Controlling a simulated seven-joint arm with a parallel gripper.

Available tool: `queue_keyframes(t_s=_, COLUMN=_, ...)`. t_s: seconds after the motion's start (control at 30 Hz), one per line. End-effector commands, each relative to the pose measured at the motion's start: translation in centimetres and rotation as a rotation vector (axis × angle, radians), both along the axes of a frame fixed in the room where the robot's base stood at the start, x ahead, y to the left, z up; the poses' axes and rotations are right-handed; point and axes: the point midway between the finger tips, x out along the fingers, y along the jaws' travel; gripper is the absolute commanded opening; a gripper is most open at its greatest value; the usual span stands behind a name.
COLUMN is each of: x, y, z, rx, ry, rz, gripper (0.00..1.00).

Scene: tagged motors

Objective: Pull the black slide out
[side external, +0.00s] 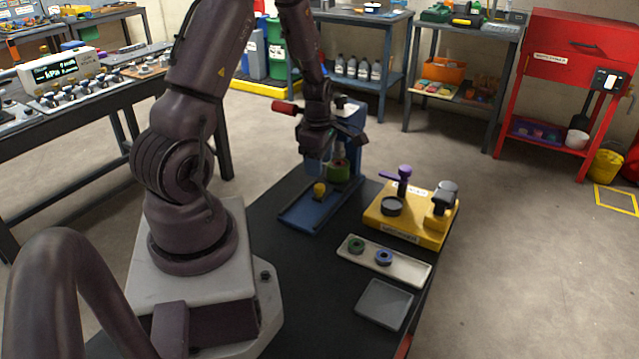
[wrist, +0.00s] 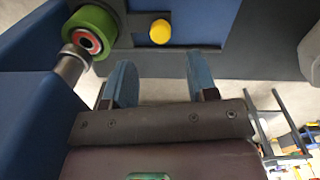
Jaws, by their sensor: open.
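The black slide (wrist: 185,17) is a dark plate on the blue press (side external: 298,215). A yellow knob (wrist: 159,32) stands on it; the knob also shows in the side view (side external: 319,190). A green ring with a red centre (wrist: 92,32) sits beside the slide, under the press head. My gripper (wrist: 158,65) is open, with its two blue fingers apart and nothing between them. In the wrist view its fingertips are below the yellow knob, apart from it. In the side view my wrist partly hides the press.
A red-handled lever (side external: 285,107) sticks out left of the press. A yellow fixture (side external: 412,232) with a purple handle stands to the right. A pale tray (side external: 408,268) holds a green and a blue ring. An empty grey tray (side external: 384,303) lies in front.

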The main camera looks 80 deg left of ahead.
Motion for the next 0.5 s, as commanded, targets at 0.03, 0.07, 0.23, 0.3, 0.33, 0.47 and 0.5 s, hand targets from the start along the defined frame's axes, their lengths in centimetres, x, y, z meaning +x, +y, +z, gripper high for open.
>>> queue_keyframes(t_s=0.03, x=0.0, y=0.0, z=-0.8, rx=-0.003, ry=0.003, rz=-0.001, gripper=0.53)
queue_keyframes(t_s=0.07, x=0.0, y=0.0, z=-1.3, rx=-0.004, ry=0.003, rz=-0.001, gripper=0.53)
queue_keyframes(t_s=0.23, x=0.0, y=0.0, z=-4.0, rx=-0.005, ry=0.004, rz=-0.002, gripper=0.53)
queue_keyframes(t_s=0.3, x=0.1, y=0.0, z=-5.0, rx=-0.005, ry=0.002, rz=-0.004, gripper=0.53)
queue_keyframes(t_s=0.33, x=0.1, y=0.1, z=-5.3, rx=-0.004, ry=0.002, rz=-0.004, gripper=0.53)
queue_keyframes(t_s=0.47, x=0.1, y=0.1, z=-6.2, rx=-0.002, ry=0.000, rz=-0.004, gripper=0.53)
queue_keyframes(t_s=0.5, x=0.1, y=0.1, z=-6.4, rx=-0.002, ry=0.000, rz=-0.004, gripper=0.53)
